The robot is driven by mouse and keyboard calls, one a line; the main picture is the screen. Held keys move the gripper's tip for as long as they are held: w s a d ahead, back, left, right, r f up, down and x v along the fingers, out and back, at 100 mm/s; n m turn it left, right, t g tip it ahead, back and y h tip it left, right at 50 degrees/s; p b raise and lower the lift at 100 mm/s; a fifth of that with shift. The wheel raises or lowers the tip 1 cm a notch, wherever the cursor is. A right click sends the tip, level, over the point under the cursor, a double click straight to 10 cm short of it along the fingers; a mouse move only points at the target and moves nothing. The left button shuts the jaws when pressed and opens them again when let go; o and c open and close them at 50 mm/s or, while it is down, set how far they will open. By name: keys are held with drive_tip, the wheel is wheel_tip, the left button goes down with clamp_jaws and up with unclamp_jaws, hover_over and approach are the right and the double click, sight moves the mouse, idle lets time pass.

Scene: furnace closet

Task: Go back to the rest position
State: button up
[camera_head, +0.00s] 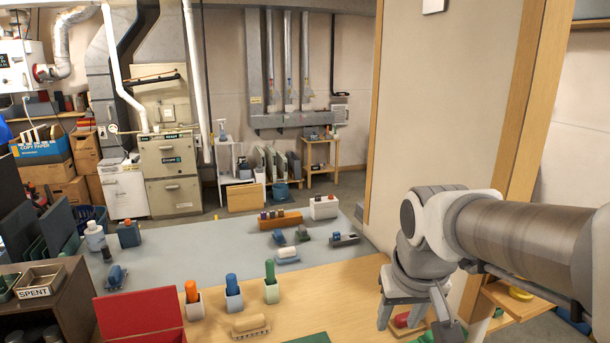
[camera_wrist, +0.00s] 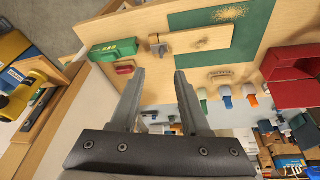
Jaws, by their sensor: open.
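My gripper (camera_head: 416,305) is at the lower right of the head view, with its fingers hanging down over the right side of the wooden bench. In the wrist view my gripper (camera_wrist: 160,74) has its two dark fingers spread apart. Nothing is between the fingertips. A green box (camera_wrist: 114,50) and a small red thing (camera_wrist: 124,69) lie near the left finger.
White holders with orange (camera_head: 191,292), blue (camera_head: 232,285) and green (camera_head: 270,272) handles stand on the bench. A brush (camera_head: 250,326) and red box (camera_head: 143,315) are nearby. A wooden-edged wall (camera_head: 440,110) stands close behind my arm.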

drive_tip(key=s+r+t, duration=0.1)
drive_tip(key=s, duration=0.9)
drive_tip(key=shift+a+r+t, duration=0.15)
drive_tip(key=shift+r+t, duration=0.15)
drive_tip(key=shift+t, duration=0.1)
